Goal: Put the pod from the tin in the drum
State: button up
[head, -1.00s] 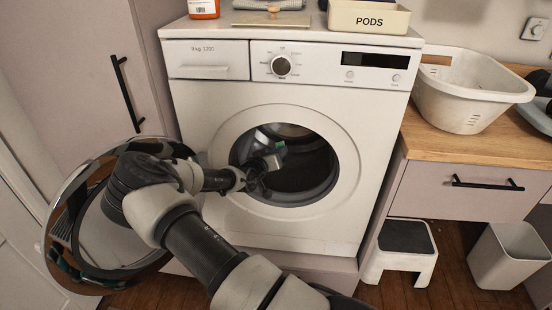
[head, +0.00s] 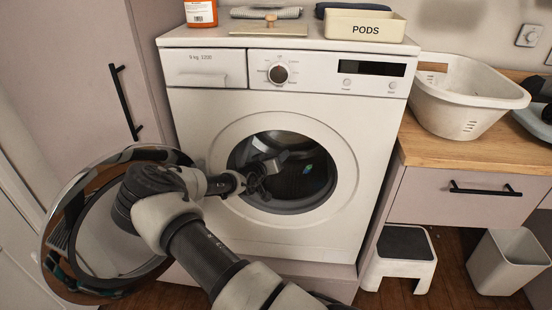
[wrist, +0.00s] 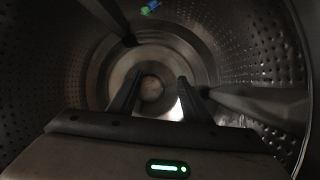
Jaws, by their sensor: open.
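The tin (head: 366,30), a cream box marked PODS, stands on top of the washing machine at the right; its inside is hidden. The pod is a small blue and green piece (head: 308,169) inside the drum (head: 292,188). My gripper (head: 284,156) reaches through the open door into the drum. In the wrist view the fingers (wrist: 157,88) are apart with nothing between them. The pod (wrist: 150,8) shows there at the top edge, beyond and clear of the fingers. I cannot tell whether it rests on the drum wall (wrist: 245,60).
The round door (head: 75,235) hangs open at the left, close to my arm. A white basket (head: 465,100) is on the right counter. A step stool (head: 402,255) stands below.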

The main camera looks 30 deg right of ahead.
jog(key=shift+s, duration=0.1)
jog(key=s+a+r+p, duration=0.2)
jog(key=s+a, duration=0.6)
jog(key=s, duration=0.4)
jog(key=s+a+r+p, duration=0.2)
jog(key=s+a, duration=0.6)
jog(key=s, duration=0.4)
jog(key=shift+s+a+r+p, duration=0.35)
jog(key=shift+a+r+p, duration=0.05)
jog(key=shift+r, duration=0.25)
